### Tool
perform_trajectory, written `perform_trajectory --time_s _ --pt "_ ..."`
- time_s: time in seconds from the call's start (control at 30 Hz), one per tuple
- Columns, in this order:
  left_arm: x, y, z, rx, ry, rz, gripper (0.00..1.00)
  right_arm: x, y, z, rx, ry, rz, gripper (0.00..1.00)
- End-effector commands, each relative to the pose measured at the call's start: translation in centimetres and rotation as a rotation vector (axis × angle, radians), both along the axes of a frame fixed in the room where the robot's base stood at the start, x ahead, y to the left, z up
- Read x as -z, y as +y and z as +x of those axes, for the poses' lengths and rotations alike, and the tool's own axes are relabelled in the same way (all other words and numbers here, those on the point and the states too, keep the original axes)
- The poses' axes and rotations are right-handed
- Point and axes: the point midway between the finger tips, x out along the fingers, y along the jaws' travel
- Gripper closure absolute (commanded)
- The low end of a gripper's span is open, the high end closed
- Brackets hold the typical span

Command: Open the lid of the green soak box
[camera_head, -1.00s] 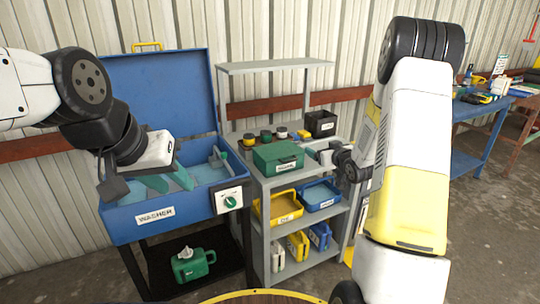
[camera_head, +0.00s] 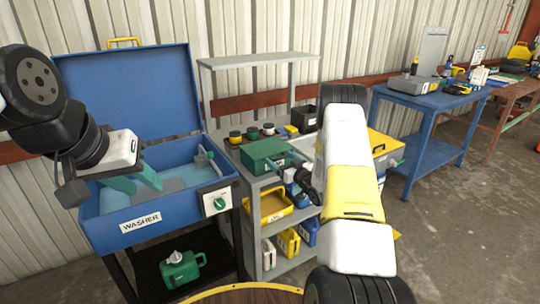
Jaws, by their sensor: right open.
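The green soak box (camera_head: 262,158) stands on the top of the grey shelf unit, right of the blue washer. Its lid looks shut. My right gripper (camera_head: 284,162) is open at the box's right front side, partly hidden by my own arm. I cannot tell whether its fingers touch the box.
The blue washer (camera_head: 150,220) has its lid raised. Small pots (camera_head: 252,133) and a black bin (camera_head: 303,117) stand behind the soak box. A blue workbench (camera_head: 420,98) stands at the right.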

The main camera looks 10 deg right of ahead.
Motion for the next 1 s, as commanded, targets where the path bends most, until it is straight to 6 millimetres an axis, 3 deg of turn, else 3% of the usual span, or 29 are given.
perform_trajectory --time_s 0.37,0.8,1.0 --pt "0.0 0.0 0.0 0.0 0.0 0.0 0.64 0.03 0.27 0.76 0.001 0.001 0.001 0.15" --pt "0.0 0.0 0.0 0.0 0.0 0.0 0.64 0.0 0.26 0.75 0.001 0.001 0.001 0.99" --pt "0.0 0.0 0.0 0.0 0.0 0.0 0.64 -0.46 0.31 0.77 0.001 0.012 -0.005 0.99"
